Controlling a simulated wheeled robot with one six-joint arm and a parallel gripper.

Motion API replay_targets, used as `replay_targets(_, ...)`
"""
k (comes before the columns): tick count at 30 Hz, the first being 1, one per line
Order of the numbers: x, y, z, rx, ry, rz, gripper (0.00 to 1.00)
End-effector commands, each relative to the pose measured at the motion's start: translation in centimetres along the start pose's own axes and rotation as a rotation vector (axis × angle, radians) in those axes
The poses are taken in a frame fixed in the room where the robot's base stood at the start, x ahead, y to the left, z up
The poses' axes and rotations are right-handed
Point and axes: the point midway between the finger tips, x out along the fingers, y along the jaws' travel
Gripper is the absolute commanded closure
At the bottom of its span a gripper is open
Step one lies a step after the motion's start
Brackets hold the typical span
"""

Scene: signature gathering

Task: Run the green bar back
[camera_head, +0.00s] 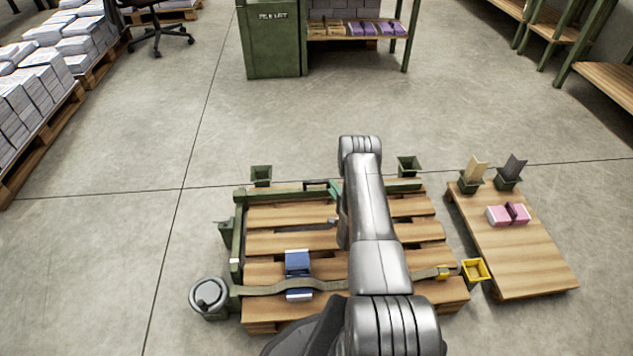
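A long green bar (278,193) lies across the far edge of a slatted wooden pallet (290,217). A dark handle (316,185) stands near its middle. My arm crosses in front of the bar and hides part of it right of the handle. My gripper (341,215) is mostly hidden behind my own arm, over the far half of the pallet near the bar. I cannot tell whether it touches the bar or whether its fingers are open. Green side rails (238,235) run along the pallet's left edge.
A strap (265,290) crosses the near slats by a blue block (298,263). A round grey canister (209,297) stands at left, a yellow holder (475,270) at right. A low wooden platform (530,265) holds pink bundles (508,214).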

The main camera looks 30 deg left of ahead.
Motion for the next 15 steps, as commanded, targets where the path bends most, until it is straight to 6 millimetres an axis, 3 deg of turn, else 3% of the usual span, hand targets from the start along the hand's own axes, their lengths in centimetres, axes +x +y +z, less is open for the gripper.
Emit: replay_targets(15,0.0,5.0,0.0,0.000,0.000,-0.001,0.64)
